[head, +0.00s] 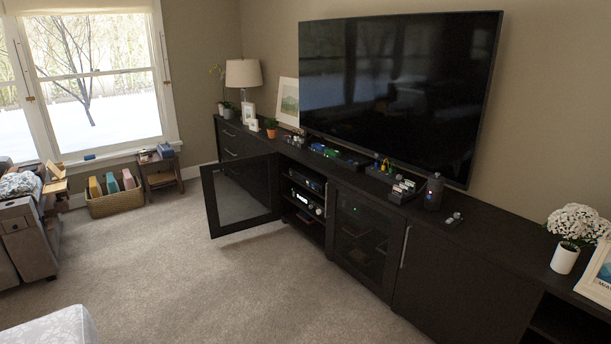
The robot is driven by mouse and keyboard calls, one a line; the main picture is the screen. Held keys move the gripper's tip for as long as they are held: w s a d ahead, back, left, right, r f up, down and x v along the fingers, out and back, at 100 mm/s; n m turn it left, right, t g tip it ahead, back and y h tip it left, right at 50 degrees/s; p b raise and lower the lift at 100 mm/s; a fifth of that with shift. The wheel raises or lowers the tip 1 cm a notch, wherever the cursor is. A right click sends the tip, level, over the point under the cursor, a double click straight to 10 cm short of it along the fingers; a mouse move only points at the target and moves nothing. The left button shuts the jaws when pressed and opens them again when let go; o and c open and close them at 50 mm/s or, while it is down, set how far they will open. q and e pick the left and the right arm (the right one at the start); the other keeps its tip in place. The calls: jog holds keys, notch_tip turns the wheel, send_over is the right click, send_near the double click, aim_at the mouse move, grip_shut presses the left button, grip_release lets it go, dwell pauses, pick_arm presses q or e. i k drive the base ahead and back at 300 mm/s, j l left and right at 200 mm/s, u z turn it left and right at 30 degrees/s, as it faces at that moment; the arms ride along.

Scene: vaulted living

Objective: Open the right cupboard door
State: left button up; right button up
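A long dark cabinet (300,158) runs along the wall below the TV. Its left glass door (240,193) stands swung wide open into the room, showing shelves with electronic devices. Right of that opening, a second glass door (360,237) is closed, with a vertical handle (327,200) at its left edge. Further right, a solid dark door (455,280) is also closed, with a vertical silver handle (405,247) near its left edge. I cannot tell which of these two is the one called right. Neither of my grippers shows in the head view.
Carpet (240,275) in front of the cabinet is clear, apart from the open door jutting over it. A grey sofa (30,235) stands at the left, and a pale upholstered piece (50,328) at the lower left. A flower pot (564,259) stands on the cabinet top.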

aim_at(449, 293)
jog(key=i+u, duration=0.4)
jog(key=i, duration=1.6)
jog(key=i+j, duration=0.1)
jog(key=i, duration=0.45)
jog(key=i+j+z, duration=0.15)
jog(key=i, duration=0.4)
jog(key=i+j, duration=0.15)
jog(key=i, duration=0.35)
jog(key=z, duration=2.1)
